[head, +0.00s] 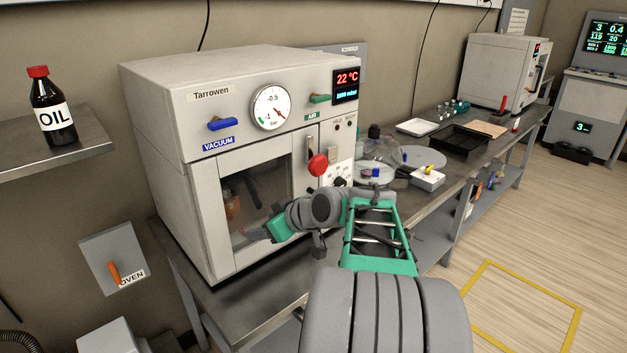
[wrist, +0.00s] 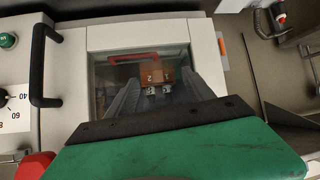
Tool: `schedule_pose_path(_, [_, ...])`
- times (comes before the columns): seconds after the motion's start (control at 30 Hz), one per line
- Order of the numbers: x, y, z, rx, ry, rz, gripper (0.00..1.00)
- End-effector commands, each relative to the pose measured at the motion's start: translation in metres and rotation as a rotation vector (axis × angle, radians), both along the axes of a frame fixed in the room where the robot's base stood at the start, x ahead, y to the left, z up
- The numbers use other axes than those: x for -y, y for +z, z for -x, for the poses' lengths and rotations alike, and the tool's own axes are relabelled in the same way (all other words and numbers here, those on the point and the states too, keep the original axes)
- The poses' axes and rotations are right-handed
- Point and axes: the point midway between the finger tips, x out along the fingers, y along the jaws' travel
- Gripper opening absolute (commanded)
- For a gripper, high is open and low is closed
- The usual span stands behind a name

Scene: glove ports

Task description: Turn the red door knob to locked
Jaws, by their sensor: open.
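The red door knob (head: 318,165) is on the right side of the front of the white Tarrowen oven (head: 240,75). In the wrist view a red knob (wrist: 35,165) shows at the lower left corner, partly cut off. The oven door (head: 205,225) looks shut. My gripper (head: 243,241) is in front of the lower part of the door's glass window, left of and below the knob. In the wrist view its two fingers (wrist: 160,88) are spread apart over the window, with nothing seen between them. I cannot read the knob's locked marking.
A black bar handle (wrist: 42,65) stands out beside the window. Brown items (wrist: 156,76) show behind the glass. A blue vacuum lever (head: 222,124) and green air lever (head: 320,99) are above. Glassware and a black tray (head: 462,140) fill the bench to the right.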

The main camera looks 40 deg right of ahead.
Motion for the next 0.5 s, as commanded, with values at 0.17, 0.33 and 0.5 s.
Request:
schedule_pose_path(0.17, [0.136, 0.028, 0.036, 0.354, -0.064, 0.101, 0.61])
schedule_pose_path(0.33, [0.169, 0.085, 0.064, 0.615, -0.036, 0.290, 0.61])
schedule_pose_path(0.5, [0.168, 0.097, 0.047, 0.650, -0.024, 0.317, 0.61])
